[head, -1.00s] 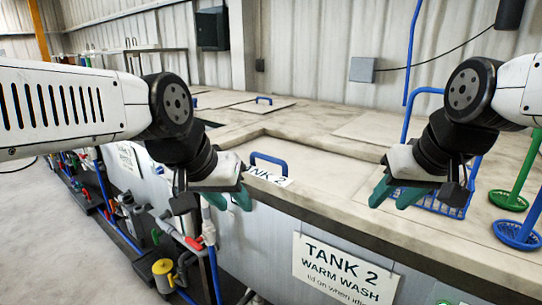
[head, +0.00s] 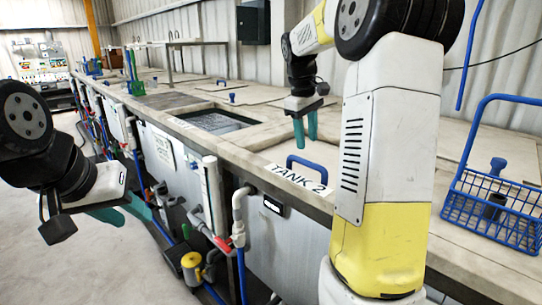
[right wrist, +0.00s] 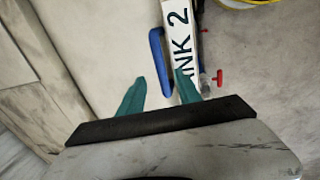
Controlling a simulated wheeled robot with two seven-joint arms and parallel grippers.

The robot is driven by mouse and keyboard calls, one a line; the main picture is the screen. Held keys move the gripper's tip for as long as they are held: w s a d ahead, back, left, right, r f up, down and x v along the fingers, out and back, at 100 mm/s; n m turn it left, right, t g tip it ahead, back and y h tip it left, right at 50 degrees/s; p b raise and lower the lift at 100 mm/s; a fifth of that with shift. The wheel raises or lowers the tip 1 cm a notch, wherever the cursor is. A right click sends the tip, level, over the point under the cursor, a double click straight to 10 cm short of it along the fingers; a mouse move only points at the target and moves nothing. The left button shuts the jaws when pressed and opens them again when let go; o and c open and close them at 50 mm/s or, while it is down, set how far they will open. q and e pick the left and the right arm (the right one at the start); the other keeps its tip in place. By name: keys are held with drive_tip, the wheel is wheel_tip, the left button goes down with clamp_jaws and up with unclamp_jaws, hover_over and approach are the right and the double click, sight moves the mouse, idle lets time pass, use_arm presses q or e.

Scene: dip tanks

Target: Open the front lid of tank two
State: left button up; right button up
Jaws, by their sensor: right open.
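The front lid of tank two (head: 268,141) lies flat and closed on the tank top. Its blue bar handle (head: 308,164) stands by the front edge, beside the "TANK 2" label (head: 297,180). The handle (right wrist: 156,58) and label (right wrist: 183,45) also show in the right wrist view. My right gripper (head: 305,138) is open and empty, above the lid on the far side of the handle. In the right wrist view its teal fingers (right wrist: 160,92) appear either side of the handle's line; contact is not visible. My left gripper (head: 136,215) is open and empty, over the aisle floor.
A blue wire basket (head: 492,212) with a tall handle stands on the tank top at right. An uncovered opening (head: 215,121) lies left of the lid. Pipes and a yellow-capped part (head: 191,260) line the tank front. The aisle floor (head: 70,265) at left is clear.

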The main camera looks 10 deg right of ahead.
sight(308, 162)
drive_tip(key=x, duration=0.7)
drive_tip(key=shift+f, duration=0.3)
clamp_jaws()
idle(1.1)
